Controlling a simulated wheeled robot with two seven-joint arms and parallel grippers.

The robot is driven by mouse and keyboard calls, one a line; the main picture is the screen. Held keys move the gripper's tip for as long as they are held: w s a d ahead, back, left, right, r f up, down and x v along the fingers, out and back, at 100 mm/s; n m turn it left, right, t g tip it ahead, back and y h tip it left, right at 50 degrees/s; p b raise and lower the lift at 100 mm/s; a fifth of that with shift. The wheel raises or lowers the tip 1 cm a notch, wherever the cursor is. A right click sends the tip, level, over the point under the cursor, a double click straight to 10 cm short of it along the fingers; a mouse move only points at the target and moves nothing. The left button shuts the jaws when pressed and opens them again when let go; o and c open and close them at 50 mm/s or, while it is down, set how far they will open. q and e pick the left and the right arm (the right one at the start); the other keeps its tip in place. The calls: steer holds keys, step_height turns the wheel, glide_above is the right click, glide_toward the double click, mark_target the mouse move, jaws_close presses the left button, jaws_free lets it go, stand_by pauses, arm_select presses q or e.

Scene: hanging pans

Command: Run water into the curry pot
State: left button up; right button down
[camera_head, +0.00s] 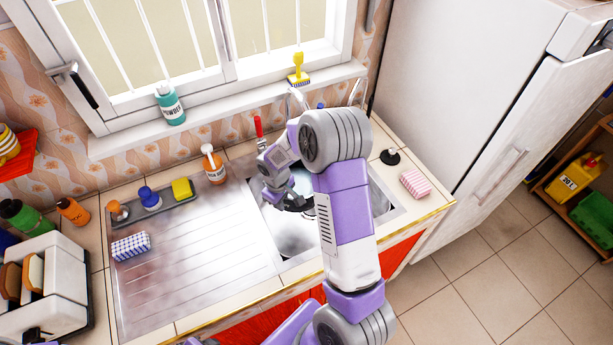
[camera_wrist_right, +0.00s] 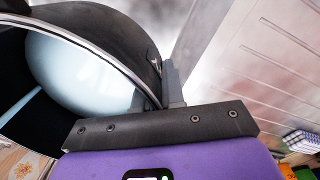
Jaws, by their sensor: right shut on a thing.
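My right gripper (camera_head: 280,195) is over the left sink basin (camera_head: 290,243), shut on the dark pot (camera_head: 298,204), which is mostly hidden behind my arm in the head view. In the right wrist view the pot (camera_wrist_right: 115,35) shows large, with a black wall, a thin metal rim and a pale bluish surface inside. The rim runs up to the right gripper's jaw (camera_wrist_right: 172,88). A pale streak crosses the dark part at left; I cannot tell if it is running water. Curved metal piping (camera_head: 292,98) shows behind my arm; the spout's end is hidden. My left gripper is out of view.
The ribbed drainboard (camera_head: 190,265) left of the basin is mostly clear. An orange bottle (camera_head: 214,166), a red-handled item (camera_head: 258,126) and a yellow sponge (camera_head: 182,188) stand behind. A pink striped sponge (camera_head: 415,184) lies right. The fridge (camera_head: 465,80) bounds the right side.

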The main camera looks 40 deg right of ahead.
steer(key=shift+s+a+b, duration=0.2)
steer(key=shift+a+b, duration=0.25)
steer(key=shift+a, duration=1.25)
steer(key=shift+s+a+b, duration=0.15)
steer(key=shift+a+b, duration=0.25)
steer(key=shift+a, duration=1.3)
arm_select(q)
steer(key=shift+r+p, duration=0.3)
steer(key=shift+p, duration=0.9)
arm_select(e)
steer(key=a+r, duration=0.5)
steer(key=a, duration=0.1)
steer(key=shift+s, duration=0.4)
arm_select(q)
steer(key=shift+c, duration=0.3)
